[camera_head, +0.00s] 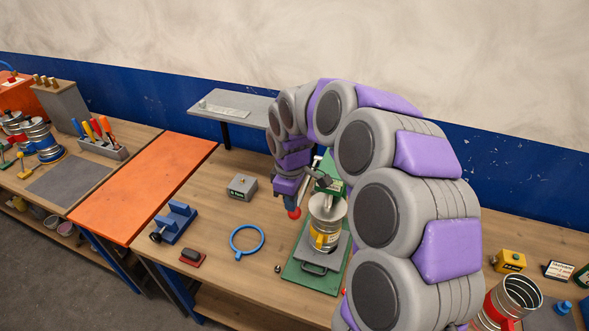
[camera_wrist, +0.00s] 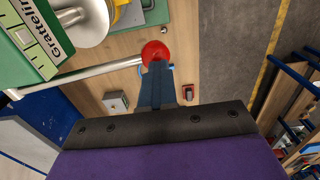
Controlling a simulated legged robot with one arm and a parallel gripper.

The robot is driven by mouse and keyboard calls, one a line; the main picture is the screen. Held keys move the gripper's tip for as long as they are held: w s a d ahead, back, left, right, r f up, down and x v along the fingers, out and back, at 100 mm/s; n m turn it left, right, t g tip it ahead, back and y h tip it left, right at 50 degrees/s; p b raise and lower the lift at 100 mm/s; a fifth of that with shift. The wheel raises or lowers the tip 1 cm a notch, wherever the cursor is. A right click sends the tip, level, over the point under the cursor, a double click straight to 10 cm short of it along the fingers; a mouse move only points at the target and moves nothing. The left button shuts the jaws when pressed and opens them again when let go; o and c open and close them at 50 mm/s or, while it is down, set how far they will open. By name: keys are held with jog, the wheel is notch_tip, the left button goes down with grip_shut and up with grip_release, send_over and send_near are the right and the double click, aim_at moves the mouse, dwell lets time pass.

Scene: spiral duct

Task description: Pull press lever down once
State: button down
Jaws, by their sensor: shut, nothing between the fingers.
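The green press (camera_head: 301,275) stands on the wooden bench, partly hidden behind my arm; it also shows at the upper left of the wrist view (camera_wrist: 30,45). Its lever (camera_wrist: 85,75) is a pale metal rod ending in a red ball knob (camera_wrist: 154,50). The knob also shows in the head view (camera_head: 294,213). A metal cylinder with a yellow part (camera_head: 325,229) sits on the press. My gripper (camera_wrist: 156,66) is shut and empty, with its blue fingertips right at the knob. In the head view my gripper (camera_head: 292,204) is just above the knob. I cannot tell whether they touch.
A blue ring (camera_head: 247,241), a grey box (camera_head: 242,187), a blue fixture (camera_head: 174,222) and a red-and-black block (camera_head: 193,258) lie left of the press. An orange bench top (camera_head: 145,190) is further left.

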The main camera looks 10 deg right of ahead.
jog(key=shift+f, duration=0.3)
jog(key=shift+r, duration=0.1)
jog(key=shift+w+d+r+p, duration=0.1)
jog(key=shift+r+p, duration=0.8)
jog(key=shift+r, duration=1.05)
notch_tip(320, 180, up, 16)
jog(key=w+d+p, duration=0.1)
jog(key=w+p, duration=0.1)
jog(key=p, duration=0.6)
jog(key=shift+d, duration=0.15)
dwell(0.8)
dwell(0.4)
jog(key=s+f+m+g+b, duration=0.1)
jog(key=s+f+m+b, duration=0.4)
jog(key=s+f+b, duration=0.7)
jog(key=s+f+m+b, duration=0.6)
jog(key=s+f+b, duration=0.6)
jog(key=s+f, duration=0.5)
jog(key=s, duration=0.7)
jog(key=shift+s+d+f+g, duration=0.15)
jog(key=shift+d+f+g, duration=0.2)
jog(key=shift+g, duration=0.05)
